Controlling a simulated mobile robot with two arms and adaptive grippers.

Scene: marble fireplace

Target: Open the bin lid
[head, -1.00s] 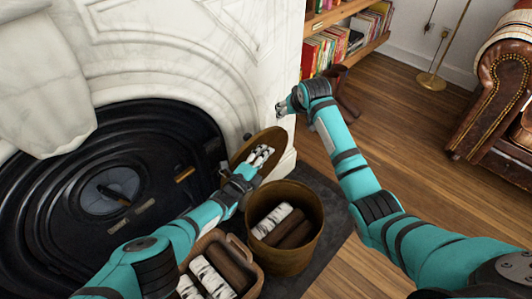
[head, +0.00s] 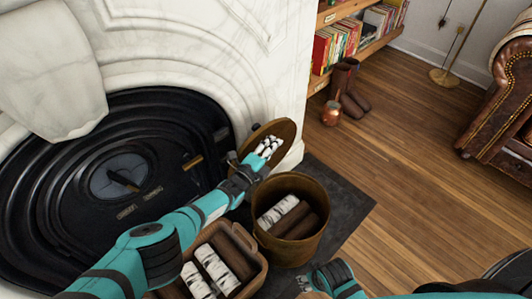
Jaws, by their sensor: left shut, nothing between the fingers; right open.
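The round brown bin (head: 290,247) stands on the dark hearth with its top uncovered, and birch and dark logs show inside. Its round lid (head: 283,129) is tipped up behind the bin, beside the white fireplace leg. My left gripper (head: 268,147) is shut and empty, in front of the lid's inner face. Whether it touches the lid I cannot tell. My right gripper (head: 308,284) is low at the bottom edge, in front of the bin and apart from it. Its fingers are hard to make out.
A basket of logs (head: 262,262) stands left of the bin, partly under my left arm. The black fireplace (head: 70,165) is at left. Brown boots (head: 346,85) and a copper pot (head: 331,113) stand near the bookshelf.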

